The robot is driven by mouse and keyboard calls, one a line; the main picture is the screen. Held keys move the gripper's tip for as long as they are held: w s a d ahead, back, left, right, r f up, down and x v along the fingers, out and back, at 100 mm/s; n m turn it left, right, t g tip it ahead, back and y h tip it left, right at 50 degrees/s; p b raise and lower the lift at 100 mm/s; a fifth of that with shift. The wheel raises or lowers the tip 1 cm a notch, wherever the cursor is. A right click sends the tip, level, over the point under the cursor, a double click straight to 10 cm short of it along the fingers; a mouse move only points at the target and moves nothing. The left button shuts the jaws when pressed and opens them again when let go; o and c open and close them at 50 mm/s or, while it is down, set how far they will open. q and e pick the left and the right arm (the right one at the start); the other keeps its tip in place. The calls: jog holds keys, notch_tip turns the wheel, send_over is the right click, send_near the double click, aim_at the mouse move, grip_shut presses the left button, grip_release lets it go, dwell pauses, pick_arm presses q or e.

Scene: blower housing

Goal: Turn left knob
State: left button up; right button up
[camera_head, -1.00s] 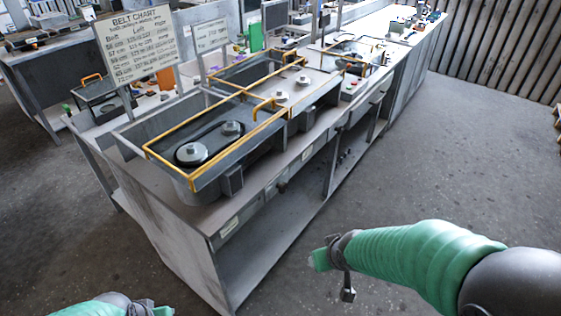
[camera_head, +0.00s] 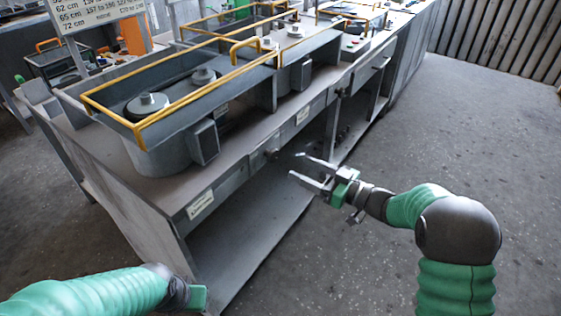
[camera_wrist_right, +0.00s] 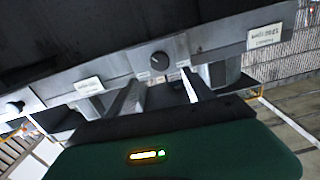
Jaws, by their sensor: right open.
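The left knob (camera_head: 272,155) is a small dark knob on the front panel of the grey bench, between two white labels. It also shows as a round dark knob in the right wrist view (camera_wrist_right: 160,59), ahead of the fingers. A second knob (camera_head: 340,92) is farther along the panel and shows at the left of the wrist view (camera_wrist_right: 15,107). My right gripper (camera_head: 297,165) is open and empty, its fingers pointing toward the panel, apart from the left knob. My left gripper (camera_head: 197,297) is low in front of the bench; its fingers cannot be made out.
Yellow rails (camera_head: 190,66) edge the blower housing and pulleys (camera_head: 147,105) on the bench top. A grey box (camera_head: 204,142) sticks out above the panel. An open shelf (camera_head: 245,235) lies below. The floor on the right is clear.

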aim_at(275, 155)
jog(key=b+x, duration=0.1)
jog(key=x, duration=0.7)
jog(key=shift+w+a+f+b, duration=0.1)
jog(key=shift+w+a+b, duration=0.1)
jog(key=shift+b, duration=0.1)
jog(key=shift+w+a, duration=0.1)
jog(key=shift+a, duration=0.1)
jog(key=shift+c, duration=0.4)
jog(key=shift+d, duration=0.1)
jog(key=shift+c, duration=1.1)
grip_shut()
jog(key=shift+n, duration=0.3)
